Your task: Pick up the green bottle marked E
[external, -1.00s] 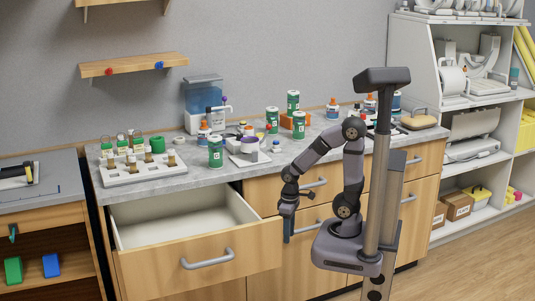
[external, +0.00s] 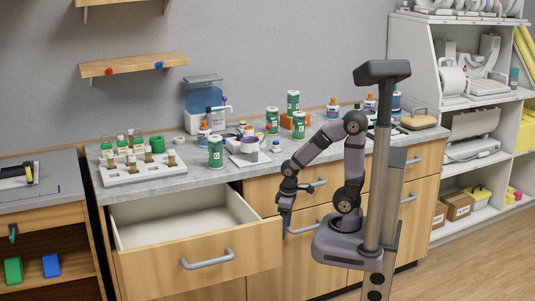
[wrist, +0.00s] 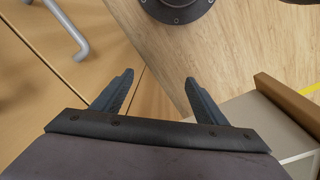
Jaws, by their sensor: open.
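Several green bottles with white caps and white labels stand on the grey counter. One green bottle (external: 215,152) is at the front edge. A second green bottle (external: 272,121) stands farther back, and a third green bottle (external: 299,126) is to its right. Another green bottle (external: 293,101) sits higher, on an orange block. The label letters are too small to tell which is E. My gripper (external: 286,226) hangs low in front of the cabinet, below the counter top and away from every bottle. In the wrist view my gripper (wrist: 159,77) is open and empty; no bottle shows there.
An open drawer (external: 185,220) juts out left of my gripper. A white rack (external: 140,170) with small bottles stands at the counter's left. A water dispenser (external: 203,103), orange-capped bottles and a white container (external: 248,150) crowd the counter. Cabinet handles (external: 312,184) stick out near my arm.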

